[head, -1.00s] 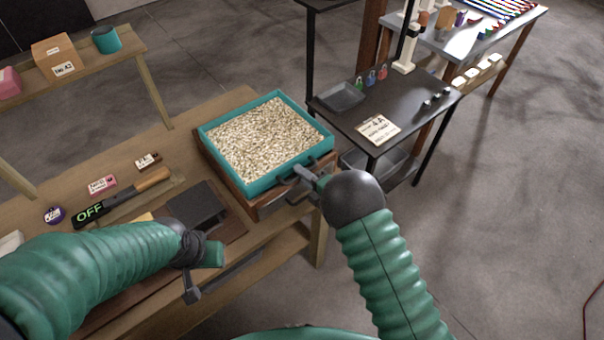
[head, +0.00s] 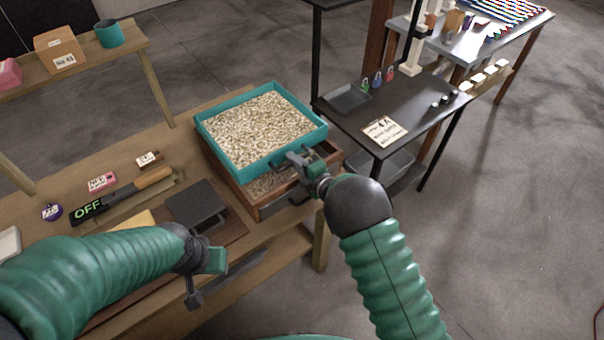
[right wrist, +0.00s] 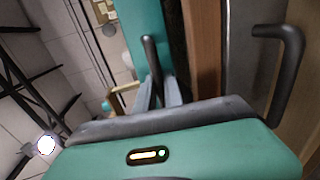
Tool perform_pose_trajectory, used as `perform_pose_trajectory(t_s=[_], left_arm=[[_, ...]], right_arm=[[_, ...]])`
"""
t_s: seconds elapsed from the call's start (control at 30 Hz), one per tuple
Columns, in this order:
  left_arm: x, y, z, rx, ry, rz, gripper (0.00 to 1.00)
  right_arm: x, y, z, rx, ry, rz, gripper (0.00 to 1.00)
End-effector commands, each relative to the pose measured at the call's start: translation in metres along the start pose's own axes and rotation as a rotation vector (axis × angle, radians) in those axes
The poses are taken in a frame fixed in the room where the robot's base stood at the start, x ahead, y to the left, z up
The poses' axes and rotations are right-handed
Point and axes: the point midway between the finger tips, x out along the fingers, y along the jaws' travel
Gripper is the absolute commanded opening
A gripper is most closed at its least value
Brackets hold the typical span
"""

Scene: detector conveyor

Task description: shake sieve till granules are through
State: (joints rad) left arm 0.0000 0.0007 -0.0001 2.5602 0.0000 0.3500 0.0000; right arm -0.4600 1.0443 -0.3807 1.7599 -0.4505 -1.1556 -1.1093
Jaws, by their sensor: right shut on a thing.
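The teal sieve (head: 222,154) is full of pale granules (head: 258,127) and sits over a wooden box (head: 226,180). The sieve is offset toward the box's far side, so a strip of the box's inside with some granules (head: 266,184) shows along the near edge. My right gripper (head: 299,162) is shut on the sieve's dark handle at the near side. In the right wrist view the handle (right wrist: 150,58) stands between the fingers against the teal wall (right wrist: 146,30). My left gripper (head: 204,278) hangs apart from the sieve at the bench's near edge; its jaw opening is unclear.
A dark handle (right wrist: 283,55) shows on the box's grey front. On the wooden bench lie a dark block (head: 195,203), a tool marked OFF (head: 88,211) and small labelled items. A black table (head: 430,88) with padlocks and a card (head: 384,131) stands to the right.

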Motion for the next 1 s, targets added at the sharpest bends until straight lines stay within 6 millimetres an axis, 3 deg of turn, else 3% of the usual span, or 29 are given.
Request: perform_pose_trajectory(t_s=[0.27,0.3,0.37,0.87,1.0], left_arm=[[0.0,0.0,0.0,0.0,0.001,0.0,0.36],[0.0,0.0,0.0,0.0,0.001,0.0,0.36],[0.0,0.0,0.0,0.0,0.001,0.0,0.36],[0.0,0.0,0.0,0.0,0.001,0.0,0.36],[0.003,0.0,0.0,0.0,0.001,0.0,0.36]], right_arm=[[0.002,-0.003,-0.001,0.001,0.0,-0.011,0.0],[0.002,-0.003,-0.001,0.001,0.0,-0.011,0.17],[0.002,-0.003,-0.001,0.001,0.0,-0.01,0.22],[0.0,0.0,-0.001,0.0,-0.002,-0.004,0.22],[-0.014,-0.001,0.0,0.001,-0.003,-0.004,0.22]])
